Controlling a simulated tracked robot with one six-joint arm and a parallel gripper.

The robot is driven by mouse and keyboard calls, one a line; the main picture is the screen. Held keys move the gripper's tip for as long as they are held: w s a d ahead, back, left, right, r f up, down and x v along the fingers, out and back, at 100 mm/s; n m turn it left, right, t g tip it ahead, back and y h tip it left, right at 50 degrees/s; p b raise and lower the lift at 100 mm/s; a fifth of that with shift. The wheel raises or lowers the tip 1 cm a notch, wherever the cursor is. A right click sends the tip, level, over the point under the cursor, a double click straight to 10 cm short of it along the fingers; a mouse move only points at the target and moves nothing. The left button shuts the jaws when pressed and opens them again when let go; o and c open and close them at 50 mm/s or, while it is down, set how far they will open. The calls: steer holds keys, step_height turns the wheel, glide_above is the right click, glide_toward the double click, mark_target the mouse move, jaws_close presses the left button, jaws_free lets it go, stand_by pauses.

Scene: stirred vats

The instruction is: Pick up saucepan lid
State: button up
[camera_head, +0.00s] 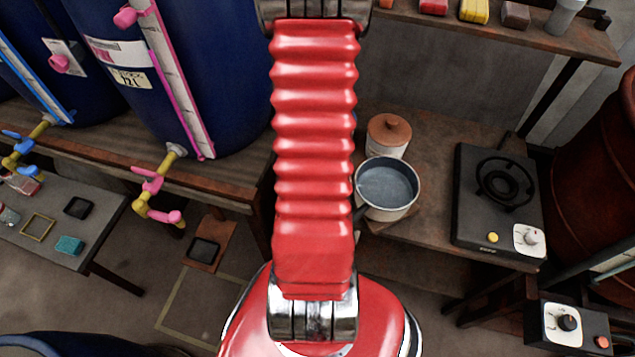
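A pale saucepan (402,212) with a dark rim stands on the brown table, right of my red arm. Its round top shows a smooth blue-grey surface; I cannot tell whether this is the inside, liquid or a lid. Its dark handle points to the lower left, partly behind my arm. Just behind the pan stands a pale jar (386,151) with a brown knobbed lid (389,130). I can make out no separate saucepan lid. My red ribbed arm fills the middle of the view and hides part of the table. My gripper is not in view.
A black single burner (470,225) sits right of the pan on the table (432,140). A shelf (480,32) with small blocks hangs above. Blue vats (235,85) with pink and yellow taps stand left. A rusty drum (595,170) and control box (575,325) are right.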

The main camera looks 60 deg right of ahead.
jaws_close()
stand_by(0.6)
